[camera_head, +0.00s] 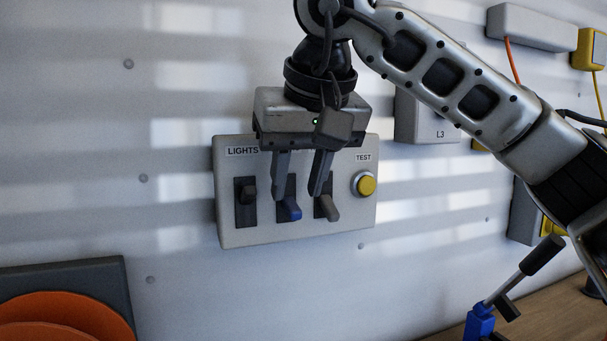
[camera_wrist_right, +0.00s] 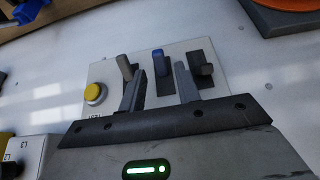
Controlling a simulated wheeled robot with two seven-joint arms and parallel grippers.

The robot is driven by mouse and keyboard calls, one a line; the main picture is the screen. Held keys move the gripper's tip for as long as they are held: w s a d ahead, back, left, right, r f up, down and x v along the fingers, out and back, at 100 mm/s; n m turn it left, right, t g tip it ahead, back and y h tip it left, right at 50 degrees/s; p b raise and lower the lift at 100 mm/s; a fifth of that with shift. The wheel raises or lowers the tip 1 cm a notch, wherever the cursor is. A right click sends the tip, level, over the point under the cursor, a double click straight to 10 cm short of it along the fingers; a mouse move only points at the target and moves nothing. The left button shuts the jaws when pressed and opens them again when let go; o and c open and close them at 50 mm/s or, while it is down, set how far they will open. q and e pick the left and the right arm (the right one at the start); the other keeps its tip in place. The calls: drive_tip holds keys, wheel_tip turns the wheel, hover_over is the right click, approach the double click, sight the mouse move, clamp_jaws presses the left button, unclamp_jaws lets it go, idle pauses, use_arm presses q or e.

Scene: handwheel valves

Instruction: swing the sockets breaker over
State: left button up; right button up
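The pale breaker panel (camera_head: 236,228) is on the wall, with three levers in dark slots. The left lever (camera_head: 249,194), under LIGHTS, is dark. The middle lever (camera_head: 290,208) is blue and the right lever (camera_head: 328,207) is grey; both stick out low in their slots. My gripper hides the labels above these two, so I cannot read which is sockets. My right gripper (camera_head: 300,185) is open, its fingers pointing down in front of the panel. In the right wrist view the fingers stand on either side of the blue lever (camera_wrist_right: 160,62); contact is unclear. My left gripper is out of view.
A yellow button (camera_head: 366,185) marked TEST is at the panel's right. A grey box (camera_head: 425,118) marked L3 is behind my right arm. A blue fitting with a black handle (camera_head: 541,256) stands lower right, an orange round thing (camera_head: 65,315) lower left. The wall below the panel is clear.

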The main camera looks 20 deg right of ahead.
sight(292, 204)
drive_tip(key=b+x, duration=0.2)
drive_tip(key=x, duration=0.1)
drive_tip(key=shift+f, duration=0.15)
drive_tip(key=shift+r+p, duration=0.25)
drive_tip(key=shift+p, duration=0.25)
drive_tip(key=shift+f, duration=0.15)
drive_tip(key=c, duration=0.7)
